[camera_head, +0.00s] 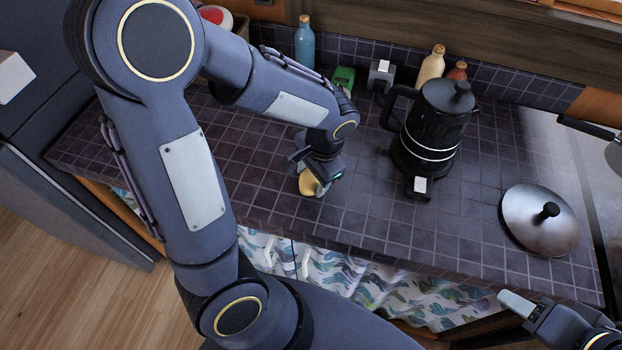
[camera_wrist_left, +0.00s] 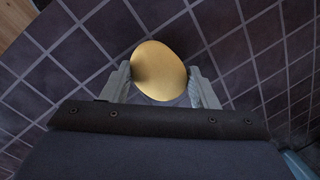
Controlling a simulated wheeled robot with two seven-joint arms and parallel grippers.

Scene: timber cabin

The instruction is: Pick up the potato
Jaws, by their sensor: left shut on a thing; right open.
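The potato (camera_head: 308,183) is a yellow-tan, rounded thing on or just above the dark tiled counter, near its front edge. In the left wrist view the potato (camera_wrist_left: 158,70) sits between the two grey fingers, which touch its sides. My left gripper (camera_head: 321,183) is shut on the potato and partly covers it in the head view; its fingers also show in the left wrist view (camera_wrist_left: 160,88). I cannot tell whether the potato touches the counter. My right gripper (camera_head: 520,304) is at the lower right, beyond the counter's front edge, open and empty.
A black kettle (camera_head: 434,126) stands right of the left gripper. A metal lid (camera_head: 540,219) lies further right on the tiled counter (camera_head: 375,230). A blue bottle (camera_head: 304,45), a green thing (camera_head: 343,78) and a cream bottle (camera_head: 430,66) stand along the back wall. The counter between potato and lid is clear.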

